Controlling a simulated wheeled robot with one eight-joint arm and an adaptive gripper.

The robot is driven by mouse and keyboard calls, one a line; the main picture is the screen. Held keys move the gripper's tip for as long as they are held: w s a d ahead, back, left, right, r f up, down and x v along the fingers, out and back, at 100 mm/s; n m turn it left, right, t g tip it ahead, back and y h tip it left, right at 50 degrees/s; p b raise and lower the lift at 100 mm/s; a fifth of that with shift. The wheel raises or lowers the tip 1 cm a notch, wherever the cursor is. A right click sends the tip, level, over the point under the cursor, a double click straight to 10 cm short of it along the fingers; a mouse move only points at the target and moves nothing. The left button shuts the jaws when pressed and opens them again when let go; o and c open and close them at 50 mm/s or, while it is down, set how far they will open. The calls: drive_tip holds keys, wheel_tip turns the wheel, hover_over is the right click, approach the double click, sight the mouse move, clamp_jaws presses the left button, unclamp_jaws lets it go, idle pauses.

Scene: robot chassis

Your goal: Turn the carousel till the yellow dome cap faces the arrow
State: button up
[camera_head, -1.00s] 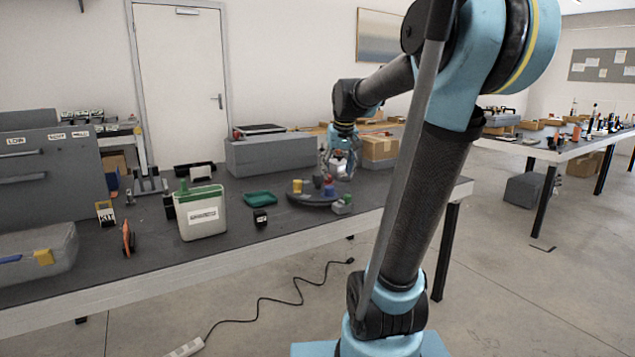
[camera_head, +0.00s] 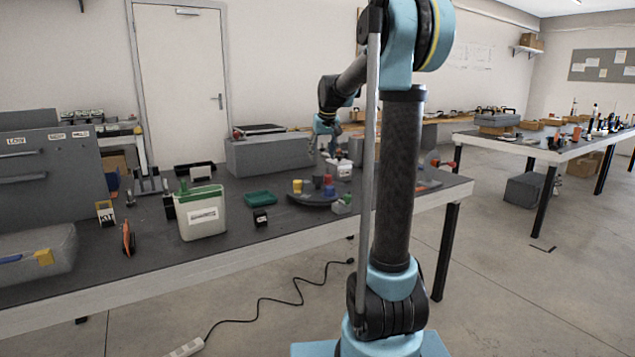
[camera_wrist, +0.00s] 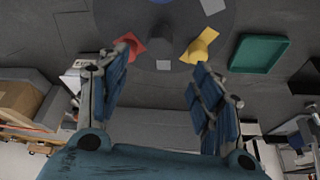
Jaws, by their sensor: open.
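The carousel (camera_head: 312,201) is a dark round plate on the bench, seen from above in the wrist view (camera_wrist: 182,14). A yellow piece (camera_head: 297,186) stands near its left side; it also shows in the wrist view (camera_wrist: 200,45). A red piece (camera_head: 328,179), a blue piece (camera_head: 329,190) and a dark piece (camera_head: 317,181) stand on it too. The red one shows in the wrist view (camera_wrist: 131,45). I cannot make out the arrow. My gripper (camera_wrist: 160,68) is open and empty, raised above and behind the carousel, touching nothing.
A green tray (camera_head: 260,197) and a small black box (camera_head: 261,217) lie left of the carousel. A grey-green block (camera_head: 342,206) stands at its front right. A grey case (camera_head: 270,153) stands behind, and a white tub (camera_head: 345,170) at the back right.

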sight(318, 175)
drive_tip(key=x, duration=1.3)
drive_tip(key=shift+f, duration=0.4)
drive_tip(key=shift+c, duration=0.3)
clamp_jaws()
